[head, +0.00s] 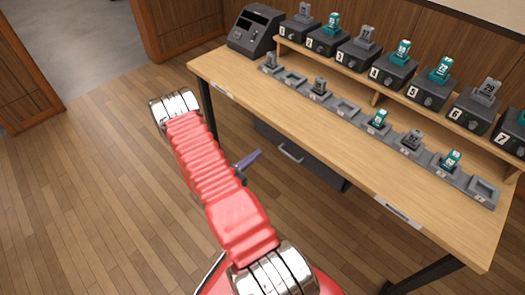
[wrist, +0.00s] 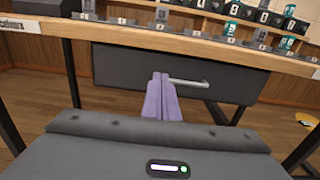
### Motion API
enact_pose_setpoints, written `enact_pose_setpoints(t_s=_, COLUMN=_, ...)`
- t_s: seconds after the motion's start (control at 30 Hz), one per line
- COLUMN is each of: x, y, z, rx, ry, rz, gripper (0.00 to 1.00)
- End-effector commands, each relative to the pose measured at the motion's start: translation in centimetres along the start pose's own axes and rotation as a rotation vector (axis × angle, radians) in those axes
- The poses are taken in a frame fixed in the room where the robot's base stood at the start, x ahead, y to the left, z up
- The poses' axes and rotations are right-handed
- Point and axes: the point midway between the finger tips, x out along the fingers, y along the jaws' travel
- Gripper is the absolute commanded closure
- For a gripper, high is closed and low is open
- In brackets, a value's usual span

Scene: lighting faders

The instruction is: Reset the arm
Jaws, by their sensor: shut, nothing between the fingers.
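My gripper shows in the wrist view as two purple fingers (wrist: 160,97), pressed together with nothing between them. In the head view, the purple fingertips (head: 247,160) stick out to the right from behind my red arm. They are in front of the wooden table (head: 330,115) and below the level of its top, apart from it. My arm reaches forward over the floor and hides part of the gripper.
A dark drawer unit (wrist: 215,82) with a bar handle hangs under the tabletop, straight ahead of the fingers. Grey trays (head: 345,107) and a shelf of numbered dark boxes (head: 393,72) with grey and teal pieces stand on the table. The wooden floor (head: 90,200) at left is clear.

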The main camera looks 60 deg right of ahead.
Motion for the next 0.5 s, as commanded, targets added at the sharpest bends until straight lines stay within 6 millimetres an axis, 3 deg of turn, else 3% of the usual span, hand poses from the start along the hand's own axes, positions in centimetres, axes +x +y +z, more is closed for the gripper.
enact_pose_setpoints(t_s=0.2, x=-1.6, y=0.0, z=0.0, rx=-0.001, ry=0.0, rz=0.0, gripper=1.0)
enact_pose_setpoints(t_s=0.5, x=-1.6, y=-0.1, z=0.0, rx=-0.001, ry=0.0, rz=-0.002, gripper=1.0)
